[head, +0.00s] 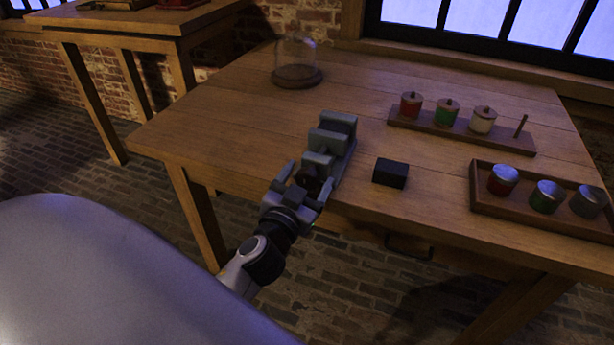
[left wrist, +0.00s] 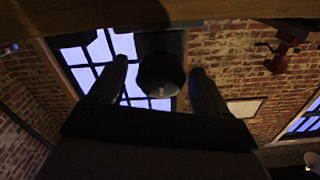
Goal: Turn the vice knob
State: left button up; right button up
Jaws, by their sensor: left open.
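The grey vice (head: 331,146) stands at the front edge of the wooden table. Its dark round knob (head: 308,178) faces the front, partly hidden by my gripper. My left gripper (head: 305,180) is open, with its two fingers on either side of the knob in the head view. In the left wrist view, the knob (left wrist: 162,72) is a dark round shape between the two fingertips (left wrist: 158,78). A gap shows on both sides of it there, and I cannot tell whether any finger touches it. My right gripper is not in view.
A black block (head: 390,172) lies right of the vice. A rack (head: 440,131) with three lidded jars and a peg stands behind it. A wooden tray (head: 535,217) of jars is at the right. A glass dome (head: 297,62) stands at the back left.

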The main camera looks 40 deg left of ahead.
pick_arm(q)
jog(key=shift+w, duration=0.2)
jog(key=c, duration=1)
jog(key=shift+m, duration=0.6)
